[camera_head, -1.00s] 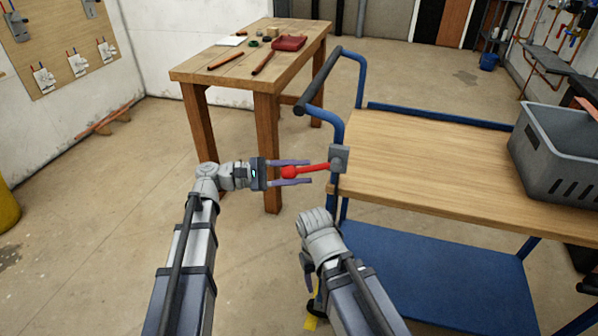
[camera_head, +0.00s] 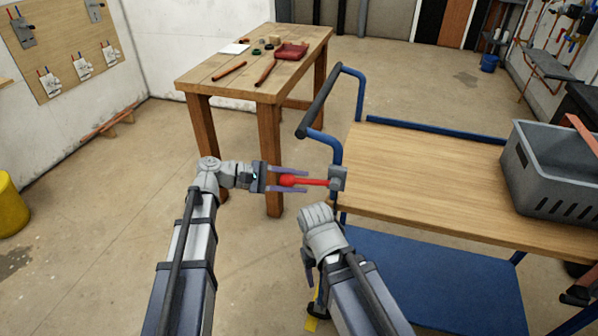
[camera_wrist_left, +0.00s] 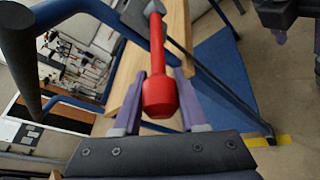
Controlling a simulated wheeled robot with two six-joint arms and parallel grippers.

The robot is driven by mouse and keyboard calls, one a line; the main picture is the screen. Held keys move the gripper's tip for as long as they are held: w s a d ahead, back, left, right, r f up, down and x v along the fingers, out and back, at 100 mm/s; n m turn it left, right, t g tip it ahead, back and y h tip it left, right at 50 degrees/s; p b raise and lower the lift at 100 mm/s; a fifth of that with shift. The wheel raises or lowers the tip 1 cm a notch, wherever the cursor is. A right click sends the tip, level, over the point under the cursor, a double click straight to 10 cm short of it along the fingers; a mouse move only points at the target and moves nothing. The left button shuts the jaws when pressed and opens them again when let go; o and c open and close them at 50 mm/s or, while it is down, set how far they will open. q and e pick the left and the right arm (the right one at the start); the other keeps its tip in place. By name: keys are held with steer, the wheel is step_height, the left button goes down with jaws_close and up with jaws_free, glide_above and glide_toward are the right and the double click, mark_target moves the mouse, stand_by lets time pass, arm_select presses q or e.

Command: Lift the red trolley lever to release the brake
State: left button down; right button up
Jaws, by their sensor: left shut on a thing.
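The red lever (camera_head: 312,182) sticks out to the left from a grey mount (camera_head: 338,179) on the trolley's blue frame. It lies about level in the head view. My left gripper (camera_head: 288,180) has its purple fingers on either side of the lever's round knob and is shut on it. In the left wrist view the red knob (camera_wrist_left: 160,97) sits between the fingertips. My right arm hangs beside the trolley's near corner. Its gripper's fingers are largely hidden in the head view; at the wrist view's upper right edge they show apart, with nothing seen between them.
The trolley has a wooden deck (camera_head: 420,170), a blue lower shelf (camera_head: 430,285) and a push handle (camera_head: 318,100) just beyond the lever. A grey crate (camera_head: 548,185) stands on the deck. A wooden workbench (camera_head: 215,72) with tools stands behind my left gripper.

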arm_select(q)
step_height(320, 180, up, 7)
steer(key=m+y+p, duration=0.2)
steer(key=y+p, duration=0.5)
steer(key=p, duration=0.8)
steer(key=shift+f+t, duration=0.2)
steer(key=shift+t, duration=0.2)
steer(key=shift+d, duration=0.1)
steer(key=shift+c, duration=2.2)
jaws_free()
